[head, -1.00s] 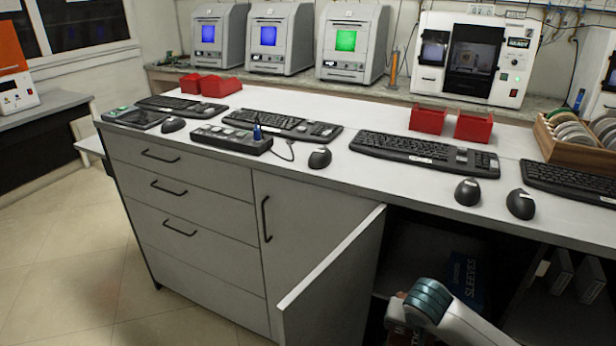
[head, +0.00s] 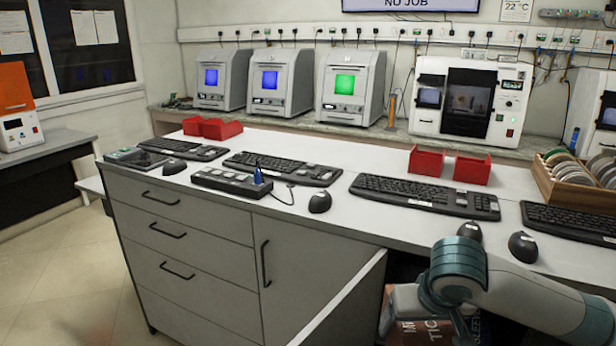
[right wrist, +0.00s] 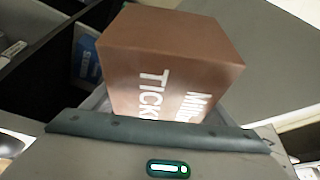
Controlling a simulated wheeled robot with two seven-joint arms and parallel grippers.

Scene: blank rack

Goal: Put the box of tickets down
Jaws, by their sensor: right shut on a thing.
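The box of tickets is a brown carton with white lettering, "TICK" readable. It fills the upper middle of the right wrist view (right wrist: 165,65) and shows partly at the bottom of the head view (head: 405,302). My right gripper (right wrist: 155,128) is shut on it. In the head view my right arm covers part of the box, which is in front of the open cabinet, below the counter top level. The box's underside and what is beneath it are hidden. My left gripper is in neither view.
The white counter (head: 325,230) holds keyboards (head: 425,195), mice (head: 320,202), red bins (head: 426,163) and a wooden rack of discs (head: 570,187). The open cabinet door (head: 345,305) stands left of the box. A blue package (right wrist: 85,55) lies in the dark cabinet. Bare counter shows behind the keyboards.

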